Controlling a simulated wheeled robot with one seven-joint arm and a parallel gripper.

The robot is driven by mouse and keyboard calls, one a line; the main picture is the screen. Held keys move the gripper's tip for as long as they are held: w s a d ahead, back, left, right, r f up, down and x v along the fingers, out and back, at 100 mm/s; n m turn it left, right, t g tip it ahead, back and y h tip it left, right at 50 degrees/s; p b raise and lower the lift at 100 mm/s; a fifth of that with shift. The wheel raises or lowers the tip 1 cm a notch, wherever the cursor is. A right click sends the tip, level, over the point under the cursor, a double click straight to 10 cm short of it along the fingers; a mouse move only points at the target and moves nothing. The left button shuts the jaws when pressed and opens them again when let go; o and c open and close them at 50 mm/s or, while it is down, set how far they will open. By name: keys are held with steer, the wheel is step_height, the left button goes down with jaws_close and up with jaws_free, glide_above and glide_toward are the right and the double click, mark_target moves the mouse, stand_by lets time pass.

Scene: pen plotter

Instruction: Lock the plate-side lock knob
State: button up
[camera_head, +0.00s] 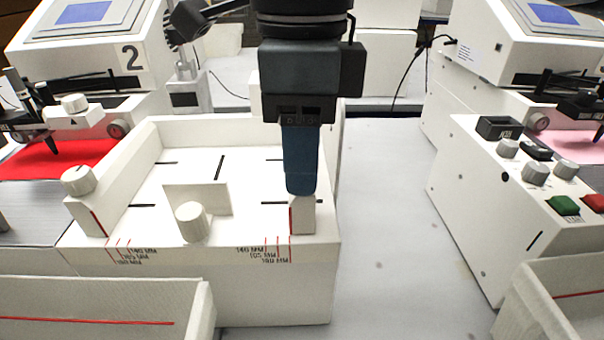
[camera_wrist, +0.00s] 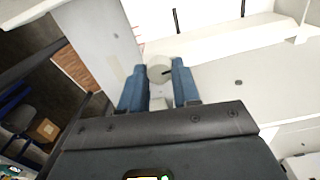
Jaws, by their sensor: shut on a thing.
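My gripper (camera_head: 302,190) points down over the front right corner of a white open-topped fixture (camera_head: 240,290). Its blue fingers close on a pale round knob, which shows between the fingertips in the wrist view (camera_wrist: 158,68). A short dark mark on the knob's top points to the right there. In the head view the fingers hide this knob; only its white block (camera_head: 303,216) shows below them. Two similar grey knobs show on the fixture: one at the left corner (camera_head: 78,180) and one at the front middle (camera_head: 191,222). No label shows which is the plate-side one.
Red scale lines and printed marks run along the fixture's front top edge. A white control box (camera_head: 490,210) with knobs and green and red buttons stands to the right. White trays (camera_head: 110,290) (camera_head: 565,300) lie in front. The grey table (camera_head: 385,230) between is clear.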

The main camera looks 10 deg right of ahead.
steer(key=shift+m+b, duration=0.5)
steer(key=shift+m, duration=0.2)
steer(key=o, duration=1.1)
steer(key=shift+c, duration=0.2)
steer(key=shift+r, duration=0.15)
step_height(320, 180, up, 8)
steer(key=shift+f, duration=0.25)
